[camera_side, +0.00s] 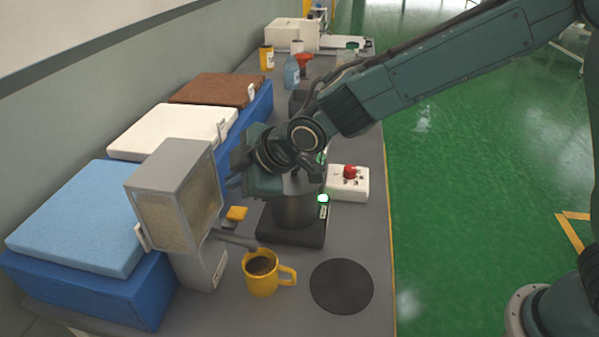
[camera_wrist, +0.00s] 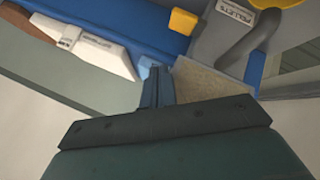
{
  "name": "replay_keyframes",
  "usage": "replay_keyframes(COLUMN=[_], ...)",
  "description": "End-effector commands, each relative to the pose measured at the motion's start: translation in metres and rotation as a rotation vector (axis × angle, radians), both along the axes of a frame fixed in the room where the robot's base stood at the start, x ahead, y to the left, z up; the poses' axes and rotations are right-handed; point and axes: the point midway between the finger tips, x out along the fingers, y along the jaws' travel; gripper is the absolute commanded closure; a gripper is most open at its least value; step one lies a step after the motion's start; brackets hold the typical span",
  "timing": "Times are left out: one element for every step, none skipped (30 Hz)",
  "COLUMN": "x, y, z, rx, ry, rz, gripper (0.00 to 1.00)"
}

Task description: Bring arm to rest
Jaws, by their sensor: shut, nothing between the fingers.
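My gripper (camera_side: 232,183) is shut and empty. In the side view it is held above the table, pointing left, just behind the grey hopper (camera_side: 170,160); the hopper hides part of the space around its tips. In the wrist view the closed fingers (camera_wrist: 157,86) point toward the blue boxes and the pellet-filled hopper top (camera_wrist: 205,80). The light blue foam slab (camera_side: 75,215), the white slab (camera_side: 170,128) and the brown slab (camera_side: 215,89) lie along the blue boxes (camera_side: 110,290) by the wall.
A yellow mug (camera_side: 261,280) with dark contents and a black round mat (camera_side: 341,287) are at the table front. A grinder-like device (camera_side: 295,208) stands below my wrist. A white box with a red button (camera_side: 348,181) is right of it. Bottles and boxes (camera_side: 291,70) stand at the back.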

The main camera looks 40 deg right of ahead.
Motion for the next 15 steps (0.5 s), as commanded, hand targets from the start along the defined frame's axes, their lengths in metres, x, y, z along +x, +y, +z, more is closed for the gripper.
replay_keyframes(x=[0.0, 0.0, 0.0, 0.0, 0.0, 0.0, 0.0, -0.001, -0.001, -0.001, -0.002, -0.003, -0.004, -0.006, -0.007], y=[0.0, 0.0, 0.0, 0.0, 0.0, -0.001, -0.002, -0.004, -0.006, -0.009, -0.011, -0.016, -0.02, -0.025, -0.033], z=[0.0, 0.0, 0.0, 0.0, 0.0, 0.001, 0.002, 0.003, 0.004, 0.006, 0.008, 0.012, 0.015, 0.018, 0.023], rx=[0.0, 0.0, 0.0, 0.0, 0.0, 0.001, 0.002, 0.003, 0.005, 0.007, 0.01, 0.014, 0.018, 0.022, 0.028], ry=[0.0, 0.0, 0.0, 0.0, 0.001, 0.001, 0.002, 0.004, 0.006, 0.008, 0.011, 0.015, 0.02, 0.025, 0.034], rz=[0.0, 0.0, 0.0, 0.0, -0.001, -0.003, -0.006, -0.009, -0.014, -0.02, -0.026, -0.036, -0.046, -0.057, -0.076], gripper=[1.0, 1.0, 1.0, 1.0, 1.0, 1.0, 1.0, 1.0, 1.0, 1.0, 1.0, 1.0, 1.0, 1.0, 1.0])
